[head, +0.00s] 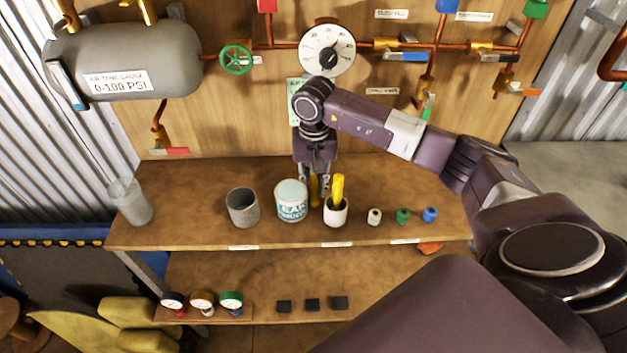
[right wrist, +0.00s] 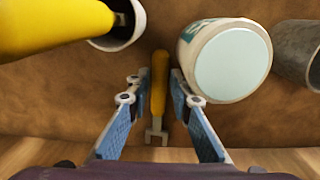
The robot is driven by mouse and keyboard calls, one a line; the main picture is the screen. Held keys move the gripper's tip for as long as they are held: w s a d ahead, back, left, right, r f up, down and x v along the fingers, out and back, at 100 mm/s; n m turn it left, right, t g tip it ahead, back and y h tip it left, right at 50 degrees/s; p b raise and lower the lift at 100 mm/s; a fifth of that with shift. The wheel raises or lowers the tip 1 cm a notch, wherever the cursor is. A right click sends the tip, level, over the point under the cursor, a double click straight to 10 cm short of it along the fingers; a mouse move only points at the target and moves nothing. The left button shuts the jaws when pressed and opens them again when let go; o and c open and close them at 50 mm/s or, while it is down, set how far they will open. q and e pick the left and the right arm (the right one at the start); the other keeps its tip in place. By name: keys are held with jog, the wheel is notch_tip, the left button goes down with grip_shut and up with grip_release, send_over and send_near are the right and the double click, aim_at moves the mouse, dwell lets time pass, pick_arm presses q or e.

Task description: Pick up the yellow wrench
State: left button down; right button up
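The yellow wrench (right wrist: 159,90) shows in the right wrist view with a yellow handle and a grey open jaw toward the near side. In the head view only a bit of its yellow (head: 314,190) shows, behind and between the can and the white cup. My right gripper (right wrist: 155,88) is open, with its blue-padded fingers on either side of the wrench and gaps between. In the head view the right gripper (head: 314,192) points down at the upper shelf, partly hidden by the can. My left gripper is not in view.
A white cup (head: 335,218) holding a thick yellow handle (head: 339,186) and a labelled can (head: 292,205) stand close to the gripper. A grey cup (head: 243,212) is left of the can. Small coloured fittings (head: 402,216) are at right. Pipes and a gauge (head: 327,47) are on the wall.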

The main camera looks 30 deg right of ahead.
jog(key=shift+f, duration=0.7)
grip_shut()
jog(key=shift+r, duration=0.1)
